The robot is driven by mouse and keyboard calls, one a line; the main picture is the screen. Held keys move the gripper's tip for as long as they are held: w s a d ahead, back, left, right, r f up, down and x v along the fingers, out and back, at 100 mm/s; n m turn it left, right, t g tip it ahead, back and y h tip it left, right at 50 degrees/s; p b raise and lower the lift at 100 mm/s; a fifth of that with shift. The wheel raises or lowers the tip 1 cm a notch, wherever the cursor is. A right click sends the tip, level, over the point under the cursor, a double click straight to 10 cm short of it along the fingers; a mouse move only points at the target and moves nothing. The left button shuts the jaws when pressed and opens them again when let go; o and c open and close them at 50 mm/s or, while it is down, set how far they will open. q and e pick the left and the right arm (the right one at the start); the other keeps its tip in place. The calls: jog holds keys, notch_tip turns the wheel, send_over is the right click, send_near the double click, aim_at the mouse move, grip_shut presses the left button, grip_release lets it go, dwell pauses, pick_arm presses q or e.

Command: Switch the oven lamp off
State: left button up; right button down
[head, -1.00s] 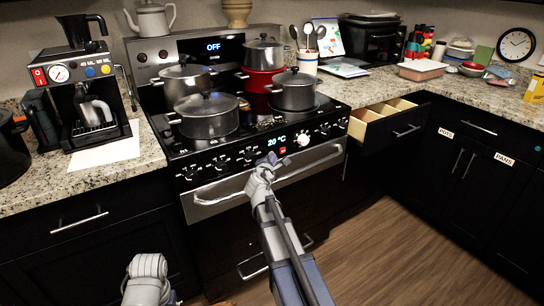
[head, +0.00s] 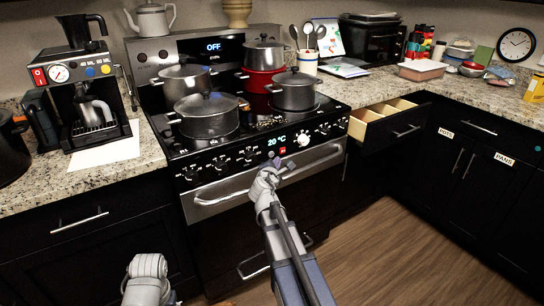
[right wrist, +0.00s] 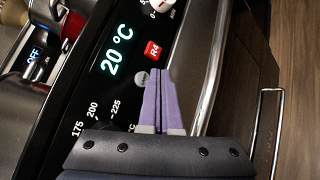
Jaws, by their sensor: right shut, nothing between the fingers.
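The black oven (head: 245,230) stands under the cooktop, its door shut behind a silver handle bar. Its front panel has a lit 20 °C display (head: 276,141), also in the right wrist view (right wrist: 116,52), and a red R4 tag (right wrist: 152,50). A small round grey button (right wrist: 140,78) with tiny lettering sits below the display; I cannot read it surely. My right gripper (head: 284,168) is shut and empty in front of the panel. In the right wrist view its purple fingertips (right wrist: 160,72) appear just beside the button. I cannot tell whether the lamp is lit.
The oven handle (head: 235,188) runs just below the panel. White knob (head: 303,139) is right of the display; pots (head: 208,115) stand on the cooktop. An open drawer (head: 388,122) juts out at right. Wooden floor in front is clear.

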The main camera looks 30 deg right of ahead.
jog(key=shift+s+d, duration=0.15)
jog(key=shift+s, duration=2.15)
